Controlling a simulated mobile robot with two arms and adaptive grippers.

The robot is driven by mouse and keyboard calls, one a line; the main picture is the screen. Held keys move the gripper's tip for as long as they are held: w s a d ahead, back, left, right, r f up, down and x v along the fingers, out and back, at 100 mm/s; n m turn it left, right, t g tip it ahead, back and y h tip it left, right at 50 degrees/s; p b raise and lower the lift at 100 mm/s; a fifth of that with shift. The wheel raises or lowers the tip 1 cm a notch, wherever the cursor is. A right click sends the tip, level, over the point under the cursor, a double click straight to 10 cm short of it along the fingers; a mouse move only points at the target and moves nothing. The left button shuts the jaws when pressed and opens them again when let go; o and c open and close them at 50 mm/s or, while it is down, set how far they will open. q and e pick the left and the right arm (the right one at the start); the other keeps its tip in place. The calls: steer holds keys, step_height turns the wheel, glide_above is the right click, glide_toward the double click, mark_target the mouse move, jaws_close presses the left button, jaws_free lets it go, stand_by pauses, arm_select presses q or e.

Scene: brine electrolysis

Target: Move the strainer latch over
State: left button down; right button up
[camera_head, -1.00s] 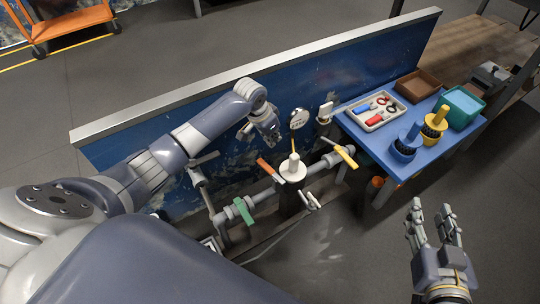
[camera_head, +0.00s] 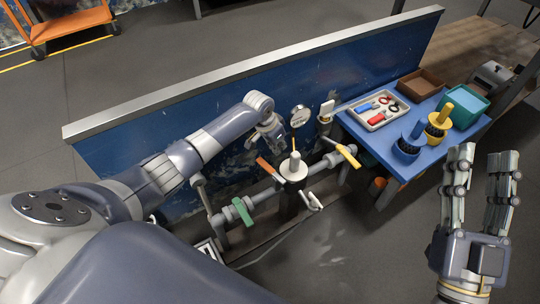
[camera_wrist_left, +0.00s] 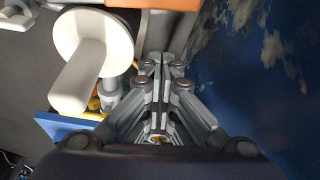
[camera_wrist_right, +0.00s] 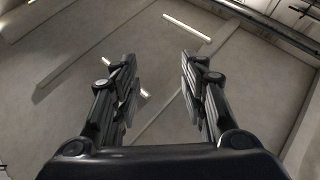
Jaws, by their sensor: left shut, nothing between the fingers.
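The strainer seems to be the upright vessel with a round white lid and knob (camera_head: 293,168) on the grey pipe; in the left wrist view the lid (camera_wrist_left: 88,42) is large at upper left. I cannot tell for certain which part is its latch. A white handle (camera_head: 314,201) sticks out at its front right, and an orange lever (camera_head: 270,171) lies at its left. My left gripper (camera_head: 280,146) is shut and empty, just behind the lid; its fingers (camera_wrist_left: 160,70) meet in the left wrist view. My right gripper (camera_head: 485,160) is open and empty, at the right (camera_wrist_right: 155,70).
A blue wall panel (camera_head: 225,125) runs close behind the pipe. A green lever (camera_head: 243,211) and a yellow lever (camera_head: 348,155) flank the strainer. The floor in front is open.

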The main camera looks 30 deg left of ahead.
mark_target(271, 171)
arm_select(q)
steer(key=shift+s+a+f+b, duration=0.15)
steer(key=shift+s+a+f, duration=0.05)
steer(key=shift+s, duration=0.35)
steer(key=shift+s+a+f+b, duration=0.15)
steer(key=shift+s+a+b, duration=0.1)
steer(key=shift+s, duration=0.35)
steer(key=shift+s+a+f+b, duration=0.1)
steer(key=shift+s+a+f, duration=0.1)
steer(key=shift+s, duration=0.35)
arm_select(e)
steer(key=shift+s+d+r+t+y, duration=0.1)
steer(key=shift+s+r+t+y, duration=0.2)
steer(key=shift+s+r+t, duration=0.6)
steer(key=shift+s+d+r+t+y, duration=0.1)
steer(key=shift+s+r+t+y, duration=0.2)
steer(key=shift+s+r+t, duration=0.55)
steer(key=shift+s+r+g, duration=0.15)
steer(key=shift+r+g, duration=0.1)
steer(key=shift+r, duration=0.05)
